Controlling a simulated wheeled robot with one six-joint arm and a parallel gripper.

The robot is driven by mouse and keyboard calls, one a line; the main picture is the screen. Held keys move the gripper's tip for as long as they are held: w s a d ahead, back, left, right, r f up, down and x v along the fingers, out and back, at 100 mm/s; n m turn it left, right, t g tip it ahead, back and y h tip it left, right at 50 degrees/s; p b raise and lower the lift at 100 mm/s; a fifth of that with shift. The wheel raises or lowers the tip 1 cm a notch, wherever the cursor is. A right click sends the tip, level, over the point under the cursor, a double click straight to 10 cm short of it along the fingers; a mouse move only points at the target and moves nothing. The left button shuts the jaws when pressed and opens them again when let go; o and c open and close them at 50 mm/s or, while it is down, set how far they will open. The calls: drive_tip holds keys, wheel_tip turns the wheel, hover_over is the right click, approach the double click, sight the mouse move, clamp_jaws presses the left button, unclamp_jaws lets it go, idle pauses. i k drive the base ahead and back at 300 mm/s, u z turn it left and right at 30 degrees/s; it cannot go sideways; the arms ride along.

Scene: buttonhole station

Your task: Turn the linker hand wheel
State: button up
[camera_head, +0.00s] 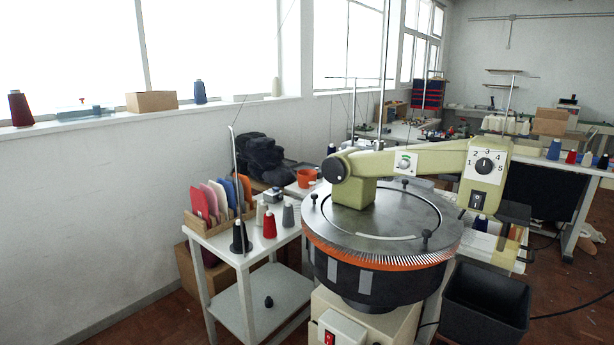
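The linker is a round machine with a grey dial plate (385,215) ringed by needles over an orange band. A pale green machine arm (425,160) reaches across above the dial. A black round wheel (335,168), which looks like the hand wheel, sits at the left end of this arm. Nothing touches it and its near side is unobstructed. My gripper is not in this view.
A white side table (262,250) with yarn cones and a card rack (221,214) stands left of the linker. A black bin (486,300) is at its lower right. A tall thin metal rod (235,165) rises from the side table. Some reddish floor is clear at front left.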

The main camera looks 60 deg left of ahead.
sight(334, 171)
drive_tip(key=u, duration=1.2)
